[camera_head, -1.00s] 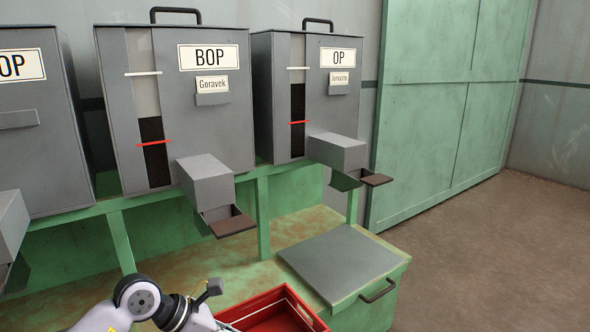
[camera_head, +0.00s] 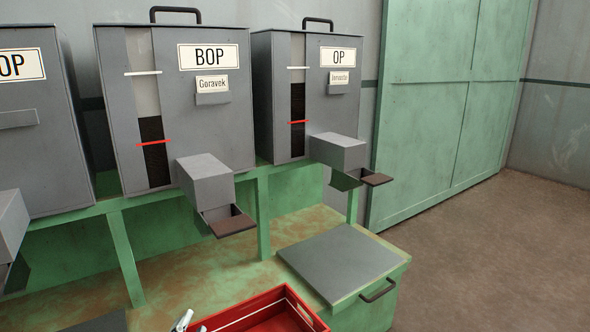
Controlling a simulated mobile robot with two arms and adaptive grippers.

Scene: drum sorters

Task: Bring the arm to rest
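Only a small light-grey piece of my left gripper (camera_head: 182,321) shows at the bottom edge of the head view, beside the left corner of a red crate (camera_head: 262,300). Its fingertips are not clearly seen, so I cannot tell whether it is open or shut. The rest of the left arm is below the frame. My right gripper is not in view.
Grey drum sorters labelled BOP (camera_head: 180,100) and OP (camera_head: 305,90) stand on a green stand, with spouts sticking out. Another sorter (camera_head: 40,130) is cut off at left. A grey-topped green box (camera_head: 340,262) stands right of the crate. The floor at right is clear.

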